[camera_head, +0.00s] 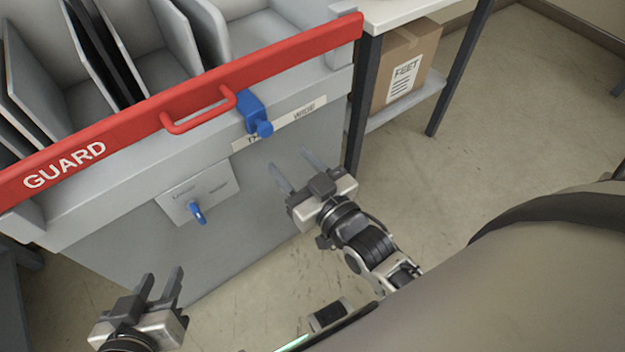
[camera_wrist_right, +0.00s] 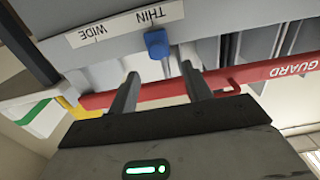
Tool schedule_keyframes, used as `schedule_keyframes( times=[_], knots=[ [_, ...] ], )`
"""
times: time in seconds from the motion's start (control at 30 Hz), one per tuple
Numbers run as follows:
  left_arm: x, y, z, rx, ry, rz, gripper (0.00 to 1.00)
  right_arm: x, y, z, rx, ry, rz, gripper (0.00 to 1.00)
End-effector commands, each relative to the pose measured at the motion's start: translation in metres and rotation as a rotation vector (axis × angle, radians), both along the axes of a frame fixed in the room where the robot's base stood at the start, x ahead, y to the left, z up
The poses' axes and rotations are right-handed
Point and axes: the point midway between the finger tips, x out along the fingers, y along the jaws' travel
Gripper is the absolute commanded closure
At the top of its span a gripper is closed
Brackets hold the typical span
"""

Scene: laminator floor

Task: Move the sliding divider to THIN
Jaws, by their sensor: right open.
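The blue slider knob (camera_head: 258,117) sticks out of the machine front under the red guard bar. It sits near the THIN end of the label strip (camera_head: 279,124) and partly covers that word; WIDE reads at the right end. The knob also shows in the right wrist view (camera_wrist_right: 156,43), close to THIN, ahead of and between my fingertips in the picture. My right gripper (camera_head: 289,160) is open and empty, below and right of the knob and apart from it. My left gripper (camera_head: 163,274) is open and empty, low at the left. The divider's hidden parts cannot be made out.
The red guard bar (camera_head: 90,150) with its handle (camera_head: 198,112) crosses the front, left of the knob. A plate with a small blue lever (camera_head: 198,212) is below. Grey upright panels (camera_head: 45,85) stand behind. A table with a cardboard box (camera_head: 405,65) stands right; floor there is clear.

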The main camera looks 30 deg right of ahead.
Motion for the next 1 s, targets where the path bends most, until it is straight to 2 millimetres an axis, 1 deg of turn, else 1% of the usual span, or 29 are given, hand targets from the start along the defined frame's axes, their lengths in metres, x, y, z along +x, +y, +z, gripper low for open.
schedule_keyframes(
  times=[0.03, 0.1, 0.2, 0.33, 0.5, 0.93, 1.0],
  knots=[
    [-0.002, 0.001, 0.002, 0.002, 0.002, 0.001, 0.64, -0.013, -0.002, 0.000, -0.001, 0.006, 0.001, 0.51],
    [-0.003, 0.002, 0.002, 0.004, 0.002, 0.003, 0.64, -0.026, -0.004, 0.000, -0.001, 0.005, 0.000, 0.51],
    [-0.003, 0.003, 0.004, 0.007, -0.002, 0.005, 0.64, -0.041, -0.006, 0.000, 0.000, 0.003, 0.000, 0.51],
    [-0.003, 0.004, 0.007, 0.008, -0.008, 0.008, 0.64, -0.053, -0.008, 0.000, 0.000, 0.002, 0.001, 0.51],
    [-0.004, 0.005, 0.009, 0.007, -0.011, 0.010, 0.64, -0.057, -0.009, 0.000, 0.000, -0.001, 0.000, 0.51],
    [-0.005, 0.005, 0.007, 0.008, -0.006, 0.010, 0.64, -0.057, -0.009, 0.000, 0.000, -0.001, 0.000, 0.51],
    [-0.005, 0.005, 0.009, 0.009, -0.003, 0.009, 0.64, -0.057, -0.009, 0.003, 0.000, 0.008, 0.002, 0.51]
  ],
)
